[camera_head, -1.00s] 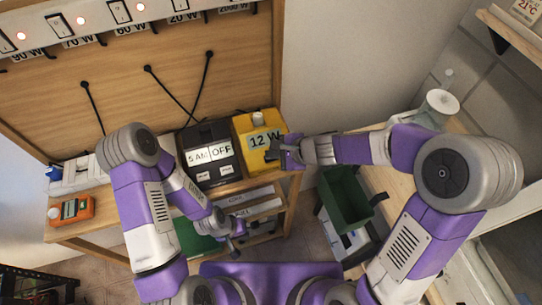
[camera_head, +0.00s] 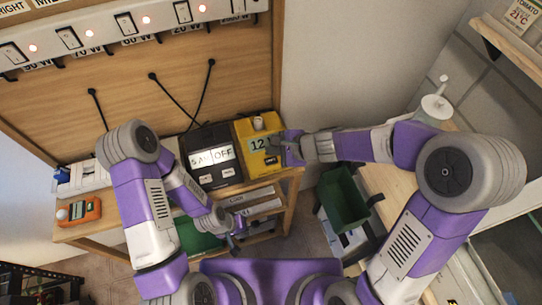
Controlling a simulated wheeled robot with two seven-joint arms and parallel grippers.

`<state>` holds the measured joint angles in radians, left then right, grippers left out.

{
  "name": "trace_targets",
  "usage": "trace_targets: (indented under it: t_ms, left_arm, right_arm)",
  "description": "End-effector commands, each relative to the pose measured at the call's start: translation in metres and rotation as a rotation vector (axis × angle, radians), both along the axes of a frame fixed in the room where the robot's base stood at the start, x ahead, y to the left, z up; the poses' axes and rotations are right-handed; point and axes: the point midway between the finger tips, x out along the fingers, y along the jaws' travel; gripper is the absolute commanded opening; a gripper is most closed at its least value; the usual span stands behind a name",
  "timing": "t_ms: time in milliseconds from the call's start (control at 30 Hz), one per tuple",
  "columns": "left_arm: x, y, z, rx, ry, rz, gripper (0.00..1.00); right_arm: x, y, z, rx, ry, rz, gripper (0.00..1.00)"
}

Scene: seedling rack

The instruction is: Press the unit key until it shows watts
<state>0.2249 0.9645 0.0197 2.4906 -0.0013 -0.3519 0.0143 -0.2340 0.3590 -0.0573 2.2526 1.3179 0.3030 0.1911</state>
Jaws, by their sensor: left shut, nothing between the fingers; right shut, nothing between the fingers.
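The yellow meter (camera_head: 247,131) stands on the wooden shelf, right of a black timer. Its display (camera_head: 259,145) reads "12" at its left part; the rest, where a unit would show, is hidden by my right gripper. A small dark key (camera_head: 271,160) shows on its lower face. My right gripper (camera_head: 273,149) is shut and empty, over the meter's right front; whether it touches cannot be told. My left gripper (camera_head: 238,232) is shut and empty, low in front of the shelf, away from the meter.
The black timer (camera_head: 196,143) shows "5 AM" and "OFF". An orange device (camera_head: 79,212) lies at the shelf's left end. A green crate (camera_head: 344,199) stands lower right. A row of switches with red lights (camera_head: 146,20) runs along the top, with hanging cables below.

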Motion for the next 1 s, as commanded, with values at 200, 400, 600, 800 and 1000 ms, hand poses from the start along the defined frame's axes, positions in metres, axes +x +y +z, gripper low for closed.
trace_targets:
  t_ms: [200, 400, 600, 800, 1000]
  left_arm:
    - [0.0, 0.0, 0.023, 0.0, 0.0, 0.0, 0.0]
    - [0.0, 0.0, 0.023, 0.0, 0.0, 0.0, 0.0]
    - [0.0, 0.0, 0.023, 0.0, 0.0, 0.0, 0.0]
    - [0.0, 0.0, 0.023, 0.0, 0.0, 0.0, 0.0]
    - [0.0, 0.0, 0.023, 0.0, 0.0, 0.0, 0.0]
  right_arm:
    - [0.0, 0.0, 0.025, 0.0, -0.001, -0.001, 0.0]
    - [0.0, 0.0, 0.025, 0.0, 0.0, 0.0, 0.0]
    - [0.0, 0.0, 0.025, 0.0, 0.0, 0.0, 0.0]
    - [0.0, 0.0, 0.025, 0.0, 0.0, 0.0, 0.0]
    - [0.0, 0.0, 0.025, 0.0, 0.0, 0.0, 0.0]
